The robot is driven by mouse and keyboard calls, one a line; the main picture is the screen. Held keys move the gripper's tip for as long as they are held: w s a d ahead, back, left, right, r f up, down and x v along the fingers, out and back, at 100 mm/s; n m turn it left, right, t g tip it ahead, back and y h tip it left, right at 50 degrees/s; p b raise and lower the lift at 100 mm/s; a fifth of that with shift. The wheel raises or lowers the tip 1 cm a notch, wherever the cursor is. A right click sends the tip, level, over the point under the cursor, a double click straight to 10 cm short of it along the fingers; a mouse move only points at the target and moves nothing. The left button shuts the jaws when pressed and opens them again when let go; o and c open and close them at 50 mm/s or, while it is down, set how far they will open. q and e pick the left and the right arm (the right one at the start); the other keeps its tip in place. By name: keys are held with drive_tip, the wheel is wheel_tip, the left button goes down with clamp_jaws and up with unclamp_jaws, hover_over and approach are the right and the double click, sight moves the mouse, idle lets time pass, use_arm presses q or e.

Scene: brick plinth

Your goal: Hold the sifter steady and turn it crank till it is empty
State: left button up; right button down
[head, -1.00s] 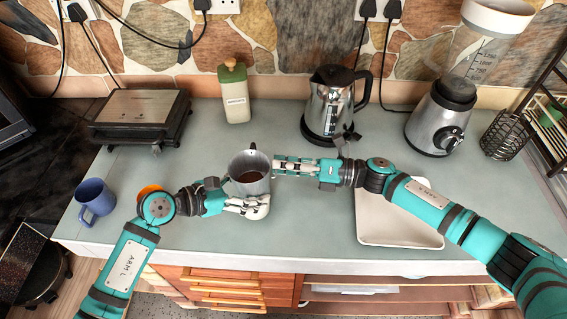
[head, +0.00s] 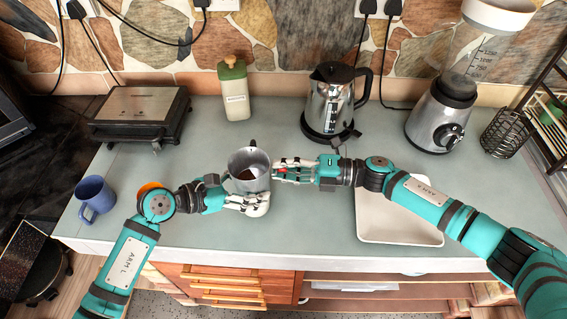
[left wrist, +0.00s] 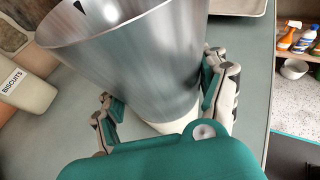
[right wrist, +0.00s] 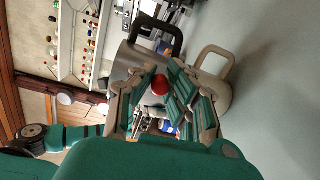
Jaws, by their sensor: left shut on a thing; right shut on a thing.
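The sifter (head: 262,185) is a grey metal cup above the counter's middle, with dark contents and a pale patch inside. Its wall fills the left wrist view (left wrist: 130,65). My left gripper (head: 250,203) is shut around its lower part; the fingers show on both sides in the left wrist view (left wrist: 168,105). My right gripper (head: 282,171) is shut on the crank's red knob (right wrist: 160,85) at the sifter's right side. The crank's rod is mostly hidden by the fingers. A cream vessel with a handle (right wrist: 222,75) shows below the sifter.
A white tray (head: 400,238) lies under my right arm. A blue mug (head: 95,195) stands at the left. A grill (head: 140,112), biscuit jar (head: 236,95), kettle (head: 330,105) and blender (head: 438,120) line the back. The counter between sifter and kettle is clear.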

drive_tip(key=m, duration=0.2)
drive_tip(key=f+m, duration=0.1)
drive_tip(key=m, duration=0.1)
drive_tip(key=s+m, duration=0.1)
drive_tip(key=m, duration=0.1)
drive_tip(key=shift+f+g, duration=0.15)
drive_tip(key=shift+g, duration=0.25)
drive_tip(key=shift+s+f+m+g+h, duration=0.15)
drive_tip(key=shift+s+m, duration=0.1)
drive_tip(key=shift+m, duration=0.75)
drive_tip(key=shift+s+f+m+g+h, duration=0.1)
drive_tip(key=shift+s+m, duration=0.15)
drive_tip(key=shift+m, duration=0.75)
drive_tip(key=shift+s+f+m+g+h, duration=0.15)
drive_tip(key=shift+s+m, duration=0.1)
drive_tip(key=shift+m, duration=0.75)
drive_tip(key=shift+r, duration=0.1)
drive_tip(key=c, duration=1.2)
unclamp_jaws()
drive_tip(key=shift+s, duration=0.1)
drive_tip(key=shift+c, duration=0.2)
